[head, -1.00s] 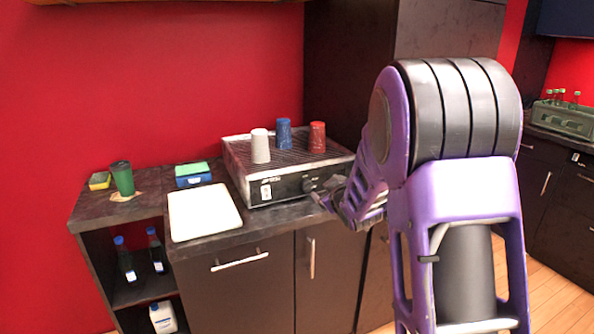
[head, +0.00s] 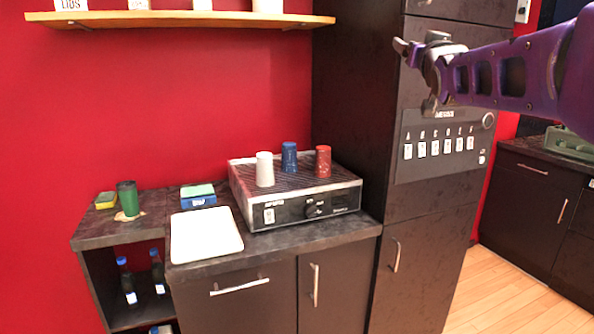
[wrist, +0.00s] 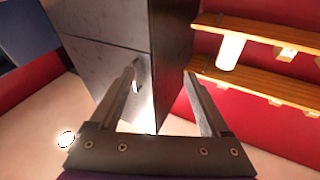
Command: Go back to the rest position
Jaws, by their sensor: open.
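My gripper (head: 418,70) is raised at the upper right of the head view, in front of the tall dark cabinet (head: 350,110) and above counter height. In the wrist view my gripper (wrist: 163,95) shows two fingers spread wide apart with nothing between them. My purple arm reaches in from the right edge of the head view. The gripper touches nothing that I can see.
A laser marker box (head: 300,211) on the counter bears white (head: 265,169), blue (head: 289,157) and red (head: 323,161) cups. A white tray (head: 205,236), a green cup (head: 128,198) and a blue box (head: 198,196) stand left. A wooden shelf (head: 180,18) hangs above. Floor is clear at right.

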